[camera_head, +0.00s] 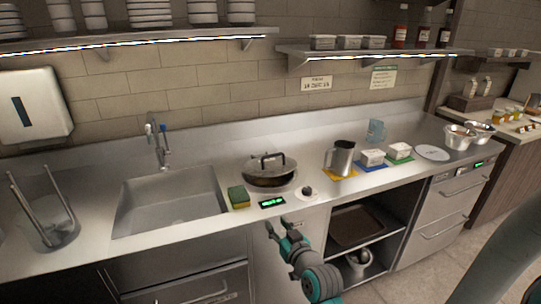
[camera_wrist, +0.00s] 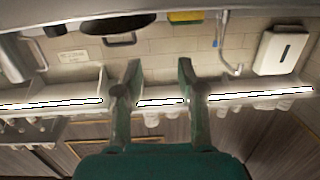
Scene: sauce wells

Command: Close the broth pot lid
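The broth pot (camera_head: 262,183) is a dark round pot on the counter, right of the sink. Its grey lid (camera_head: 277,163) with a dark handle sits over it and looks tilted, with a dark area below its front. The pot also shows, upside down and partly cut off, at the top of the wrist view (camera_wrist: 118,25). My gripper (camera_head: 277,226) is in front of the counter edge, below and apart from the pot. In the wrist view its two fingers (camera_wrist: 157,82) are spread with nothing between them.
A yellow-green sponge (camera_head: 238,196), a green display (camera_head: 272,202) and a small round knob (camera_head: 307,193) are near the pot. A metal pitcher (camera_head: 340,158) stands to the right. The sink (camera_head: 170,200) is left. Shelves (camera_head: 375,52) hang above.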

